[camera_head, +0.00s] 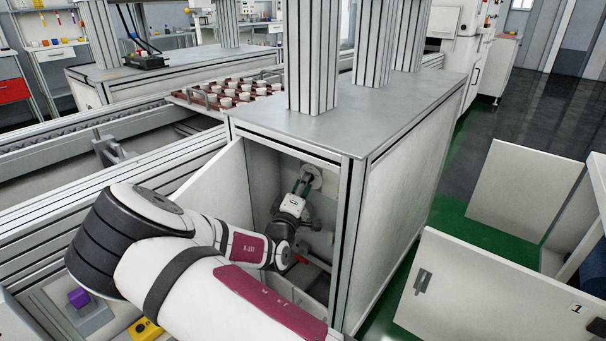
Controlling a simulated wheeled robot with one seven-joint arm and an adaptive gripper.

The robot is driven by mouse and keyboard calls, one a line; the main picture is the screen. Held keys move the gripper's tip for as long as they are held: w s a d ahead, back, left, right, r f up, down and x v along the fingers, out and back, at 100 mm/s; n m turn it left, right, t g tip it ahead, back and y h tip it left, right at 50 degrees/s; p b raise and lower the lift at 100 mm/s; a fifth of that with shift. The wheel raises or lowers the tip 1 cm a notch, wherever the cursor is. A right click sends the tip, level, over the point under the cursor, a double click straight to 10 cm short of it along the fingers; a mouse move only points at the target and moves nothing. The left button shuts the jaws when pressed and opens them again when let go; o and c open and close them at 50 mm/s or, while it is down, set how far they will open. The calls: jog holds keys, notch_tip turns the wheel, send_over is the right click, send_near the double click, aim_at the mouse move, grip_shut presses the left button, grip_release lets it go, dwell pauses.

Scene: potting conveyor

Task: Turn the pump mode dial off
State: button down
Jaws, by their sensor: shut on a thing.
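The pump mode dial sits inside the open cabinet, on the inner wall; a pale round plate (315,173) shows there, and my fingers cover most of the dial. My gripper (306,181) reaches in through the open front and is shut on the dial. Its white and dark body is just in front of the plate. The dial's pointer and markings are hidden or too small to read, so I cannot tell its setting.
The cabinet door (212,190) stands open at left. A front post (346,230) borders the opening at right. Grey pipework (322,240) and a red part (302,260) lie below my gripper. A tray of white cups (180,97) is behind. Open white panels (465,290) stand at right.

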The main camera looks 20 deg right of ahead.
jog(key=shift+r+n+g+y+p, duration=0.1)
jog(key=shift+n+g+y+p, duration=0.35)
jog(key=shift+n+p, duration=1.1)
jog(key=shift+r+n+g+y+p, duration=0.1)
jog(key=shift+n+g+y+p, duration=0.3)
jog(key=shift+n+p, duration=1.1)
jog(key=shift+n, duration=0.25)
jog(key=shift+f, duration=0.1)
jog(key=c, duration=1.4)
grip_release()
jog(key=shift+o, duration=0.2)
jog(key=v, duration=1.2)
